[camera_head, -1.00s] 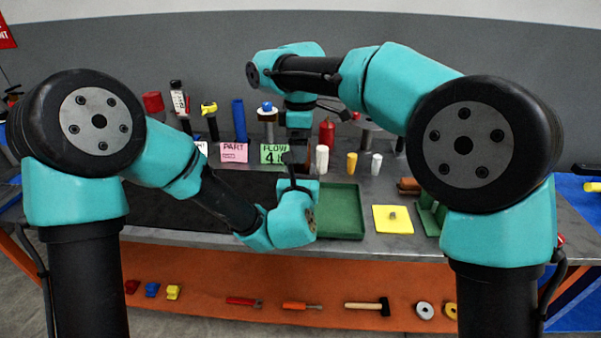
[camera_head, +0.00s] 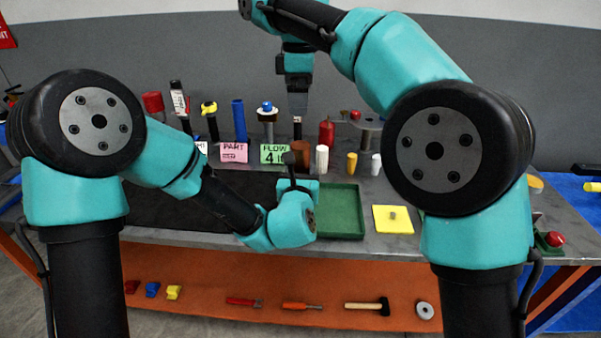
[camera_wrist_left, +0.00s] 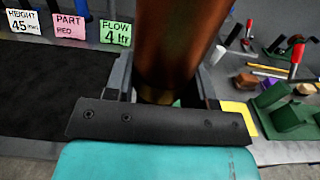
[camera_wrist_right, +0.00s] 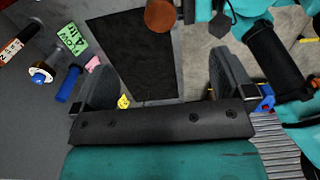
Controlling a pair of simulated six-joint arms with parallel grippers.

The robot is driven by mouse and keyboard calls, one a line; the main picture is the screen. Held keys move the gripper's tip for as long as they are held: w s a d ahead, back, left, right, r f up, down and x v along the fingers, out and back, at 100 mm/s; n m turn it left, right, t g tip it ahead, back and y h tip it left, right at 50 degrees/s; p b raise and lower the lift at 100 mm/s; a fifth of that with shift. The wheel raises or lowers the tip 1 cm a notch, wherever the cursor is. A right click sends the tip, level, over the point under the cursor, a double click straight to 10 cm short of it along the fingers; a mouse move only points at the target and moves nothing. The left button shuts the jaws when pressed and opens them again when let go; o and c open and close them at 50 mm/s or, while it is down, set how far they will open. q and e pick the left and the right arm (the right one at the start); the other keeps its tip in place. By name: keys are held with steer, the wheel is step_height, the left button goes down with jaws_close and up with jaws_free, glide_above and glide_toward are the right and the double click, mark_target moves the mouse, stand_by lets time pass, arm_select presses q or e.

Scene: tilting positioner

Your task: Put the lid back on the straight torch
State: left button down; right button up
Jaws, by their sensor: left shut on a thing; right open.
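A brown cylinder (camera_head: 301,153) stands about upright in my left gripper (camera_head: 291,172), above the bench. In the left wrist view the brown cylinder (camera_wrist_left: 178,45) fills the space between the fingers. In the right wrist view its round brown top (camera_wrist_right: 160,15) shows at the upper edge; I cannot tell whether this is a lid or the body. My right gripper (camera_head: 298,103) is raised above and behind the cylinder. Its fingers (camera_wrist_right: 162,85) are apart with nothing between them. No separate lid can be made out with certainty.
A green tray (camera_head: 340,230) and a yellow pad (camera_head: 393,228) lie right of my left gripper. White (camera_head: 322,158) and yellow (camera_head: 352,163) cylinders stand behind. Signs, a blue tube (camera_head: 239,120) and a red bottle (camera_head: 326,133) line the back. A dark mat (camera_head: 165,210) lies left.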

arm_select(q)
steer(key=shift+r, duration=0.1)
arm_select(e)
steer(key=shift+r, duration=0.3)
